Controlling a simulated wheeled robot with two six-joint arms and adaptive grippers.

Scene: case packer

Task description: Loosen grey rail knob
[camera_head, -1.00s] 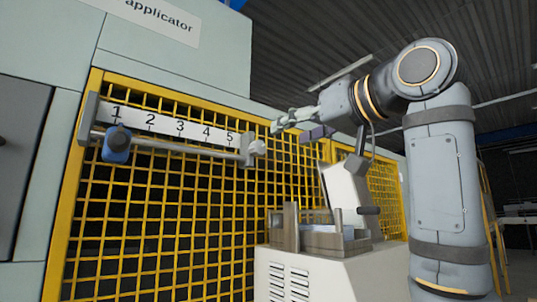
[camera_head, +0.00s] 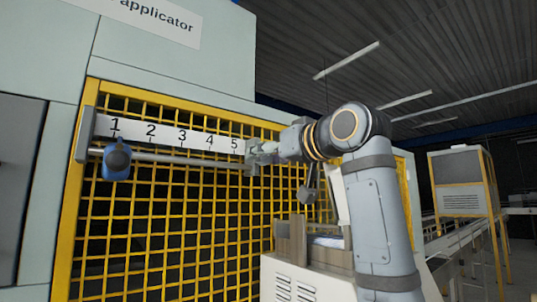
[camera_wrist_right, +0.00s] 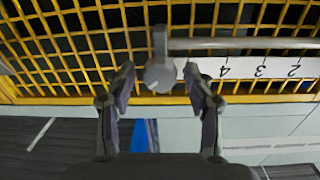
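The grey rail knob (camera_wrist_right: 158,75) is a round knob at the end bracket of the rail, by the 5 end of the scale. In the head view it is largely hidden by my right gripper (camera_head: 264,150), which is at the bracket (camera_head: 251,166). In the right wrist view the open fingers of my right gripper (camera_wrist_right: 160,80) stand on either side of the knob, with a visible gap on each side. The rail (camera_head: 185,159) runs below a white scale (camera_head: 166,133) numbered 1 to 5. My left gripper is not in view.
A blue slider (camera_head: 116,165) with a dark knob sits on the rail under mark 1. Yellow mesh guarding (camera_head: 80,200) lies close behind the rail. A pale cabinet (camera_head: 300,285) with a wooden-looking holder (camera_head: 292,238) stands below my right arm.

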